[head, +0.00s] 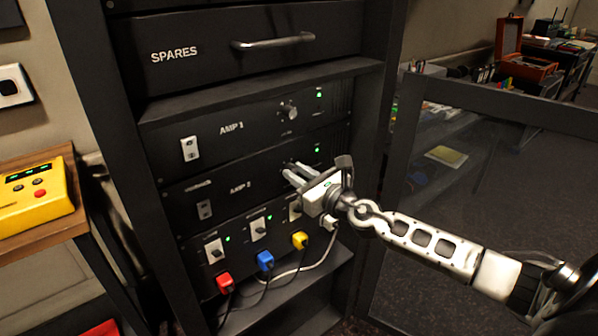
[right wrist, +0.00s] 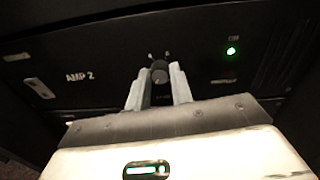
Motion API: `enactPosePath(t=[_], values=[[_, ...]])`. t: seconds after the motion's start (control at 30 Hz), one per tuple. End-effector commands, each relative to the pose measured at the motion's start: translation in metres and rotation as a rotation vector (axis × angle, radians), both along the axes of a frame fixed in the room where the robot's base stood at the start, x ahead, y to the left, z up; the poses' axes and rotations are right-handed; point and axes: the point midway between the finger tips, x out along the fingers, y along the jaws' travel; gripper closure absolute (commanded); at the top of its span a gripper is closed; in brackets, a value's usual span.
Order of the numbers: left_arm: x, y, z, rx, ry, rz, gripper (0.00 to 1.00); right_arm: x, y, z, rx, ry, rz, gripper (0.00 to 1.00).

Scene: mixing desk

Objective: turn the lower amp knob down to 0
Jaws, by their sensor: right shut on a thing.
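The lower amp, AMP 2 (head: 262,191), is a black rack unit below AMP 1 (head: 232,128), with a lit green light at its right. Its dark round knob (right wrist: 159,72) shows in the right wrist view between my fingertips. My right gripper (head: 290,170) reaches in from the right and is shut on this knob, one pale finger on each side. It also shows in the right wrist view (right wrist: 158,80). In the head view the fingers hide most of the knob, and its exact setting cannot be read. My left gripper is not in view.
The AMP 1 knob (head: 288,110) is just above. Below AMP 2 is a switch panel with red (head: 225,283), blue (head: 265,261) and yellow (head: 300,240) plugs and cables. A SPARES drawer (head: 200,70) is above. A glass cabinet door (head: 480,190) stands open at right.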

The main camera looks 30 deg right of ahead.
Motion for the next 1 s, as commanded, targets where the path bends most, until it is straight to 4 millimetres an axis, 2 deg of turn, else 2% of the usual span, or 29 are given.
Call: enactPosePath(t=[0.3,0.8,0.83,0.87,0.9,1.0], values=[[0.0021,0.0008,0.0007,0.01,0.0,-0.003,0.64,-0.0002,0.0008,-0.0007,-0.101,-0.006,0.002,1.0],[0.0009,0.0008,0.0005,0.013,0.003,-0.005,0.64,-0.0002,0.0008,-0.001,-0.117,-0.007,0.002,1.0],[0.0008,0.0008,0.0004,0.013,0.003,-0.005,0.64,-0.0002,0.0008,-0.0011,-0.117,-0.007,0.002,0.69],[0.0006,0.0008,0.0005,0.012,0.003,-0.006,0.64,-0.0003,0.0008,-0.001,-0.117,-0.007,0.002,0.61],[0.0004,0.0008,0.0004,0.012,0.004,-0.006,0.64,-0.0002,0.0007,-0.001,-0.116,-0.007,0.002,0.56],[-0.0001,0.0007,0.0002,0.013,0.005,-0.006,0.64,-0.0002,0.0005,-0.0007,-0.116,-0.008,0.001,0.56]])
